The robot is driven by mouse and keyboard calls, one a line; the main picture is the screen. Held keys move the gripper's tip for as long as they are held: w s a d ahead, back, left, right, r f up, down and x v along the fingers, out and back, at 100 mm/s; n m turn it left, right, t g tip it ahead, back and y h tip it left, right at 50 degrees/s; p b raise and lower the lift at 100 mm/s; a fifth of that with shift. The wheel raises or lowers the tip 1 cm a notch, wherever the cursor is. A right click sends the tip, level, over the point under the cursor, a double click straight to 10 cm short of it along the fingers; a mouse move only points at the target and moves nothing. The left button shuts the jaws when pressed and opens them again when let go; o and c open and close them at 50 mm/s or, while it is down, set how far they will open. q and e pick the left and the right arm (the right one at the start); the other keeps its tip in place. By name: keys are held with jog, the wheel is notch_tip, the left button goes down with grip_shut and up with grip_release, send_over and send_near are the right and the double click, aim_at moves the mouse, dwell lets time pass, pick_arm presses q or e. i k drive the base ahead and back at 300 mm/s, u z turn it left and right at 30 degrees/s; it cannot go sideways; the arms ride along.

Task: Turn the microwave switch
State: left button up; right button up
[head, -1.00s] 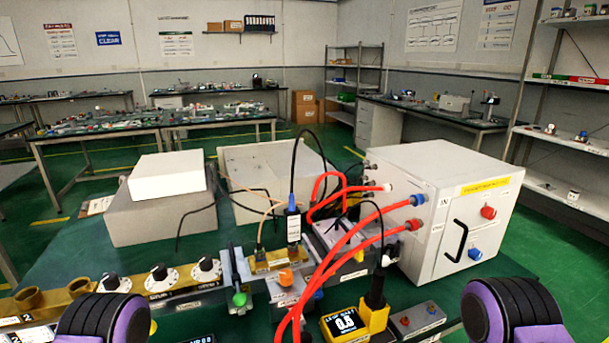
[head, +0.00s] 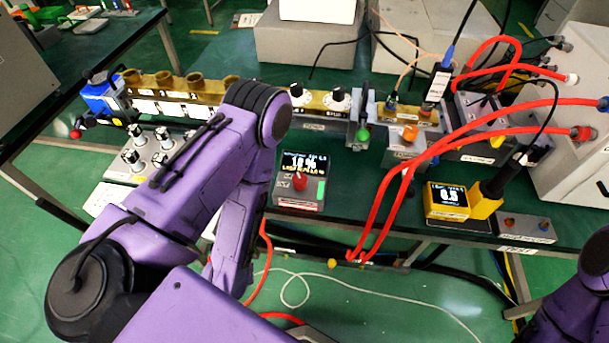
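A grey control box (head: 302,180) stands near the table's front edge, just right of my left arm. It has a lit display reading about 10 %, a red knob (head: 300,181) and a green patch on its right side. A small grey box with a red and a blue button (head: 526,227) lies at the front right. I cannot tell from the labels which control is the microwave switch. My purple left arm crosses the left half of the head view, but its gripper is not visible. Part of my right arm shows at the lower right, its gripper also out of sight.
A brass waveguide line (head: 190,88) with white dials runs along the table. Red hoses (head: 400,165) loop down to its front edge. A yellow meter (head: 447,201) reads 0.5. A white cabinet (head: 580,110) stands at right. A blue device (head: 102,97) sits at left.

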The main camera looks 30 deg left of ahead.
aim_at(299, 180)
jog(key=u, duration=1.3)
jog(key=k, duration=0.9)
jog(key=z, duration=1.15)
jog(key=i, duration=0.5)
jog(key=u, duration=0.05)
